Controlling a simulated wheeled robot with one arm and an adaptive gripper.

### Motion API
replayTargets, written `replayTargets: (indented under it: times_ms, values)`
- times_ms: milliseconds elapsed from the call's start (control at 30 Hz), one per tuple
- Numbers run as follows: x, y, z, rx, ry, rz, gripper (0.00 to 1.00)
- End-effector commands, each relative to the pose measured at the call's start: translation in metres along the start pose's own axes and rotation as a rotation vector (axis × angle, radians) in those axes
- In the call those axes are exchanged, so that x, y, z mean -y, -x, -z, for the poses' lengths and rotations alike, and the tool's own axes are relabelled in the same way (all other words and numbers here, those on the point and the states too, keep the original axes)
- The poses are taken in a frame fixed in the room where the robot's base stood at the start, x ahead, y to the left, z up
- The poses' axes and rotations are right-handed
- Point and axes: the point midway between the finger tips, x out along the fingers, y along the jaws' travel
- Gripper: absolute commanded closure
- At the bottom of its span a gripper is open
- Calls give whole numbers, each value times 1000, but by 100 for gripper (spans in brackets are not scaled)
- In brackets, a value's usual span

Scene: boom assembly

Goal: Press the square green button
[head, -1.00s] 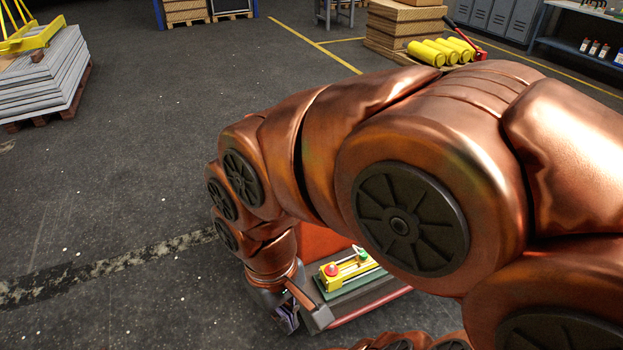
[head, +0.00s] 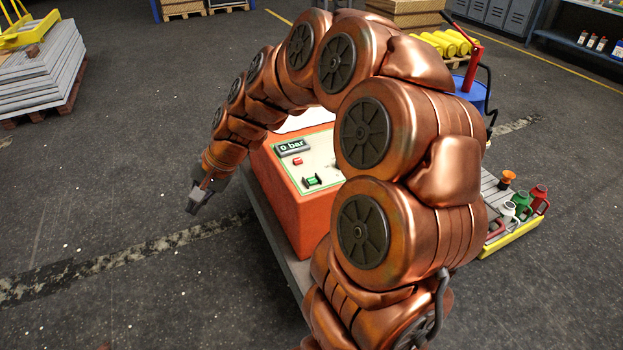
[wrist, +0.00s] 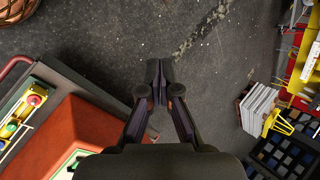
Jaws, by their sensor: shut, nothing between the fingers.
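The square green button (head: 312,181) sits on the pale top panel (head: 325,158) of an orange-red box (head: 285,205). A smaller red button (head: 297,161) and a "0 bar" display (head: 291,147) are beside it. My gripper (head: 197,205) is shut and empty, off the left side of the box and apart from it, over the floor. In the wrist view my closed fingers (wrist: 158,85) point at bare floor. The box (wrist: 85,130) lies at their lower left there, with a bit of green (wrist: 75,161) at its panel's edge. My arm hides the panel's right part in the head view.
A yellow control box (wrist: 20,115) with round red and green buttons is at the left in the wrist view. A stack of sheets (head: 40,70) is far left. The floor left of the box is clear.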

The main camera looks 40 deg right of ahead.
Motion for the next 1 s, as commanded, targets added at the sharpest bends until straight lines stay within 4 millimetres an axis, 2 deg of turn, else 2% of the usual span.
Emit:
replayTargets:
  times_ms: [33,133,267,400,467,600,700,800,900,1000]
  values:
    - [4,1,25,-21,-75,39,100]
    - [5,2,76,-72,-233,119,100]
    - [-7,9,147,-149,-446,218,100]
    - [-38,18,218,-232,-672,309,100]
    - [-57,22,247,-271,-763,342,100]
    - [-110,33,305,-359,-971,412,100]
    - [-148,42,337,-418,-1098,455,100]
    - [-184,48,360,-471,-1201,484,100]
    - [-211,54,374,-507,-1274,505,100]
    - [-228,56,381,-528,-1319,517,100]
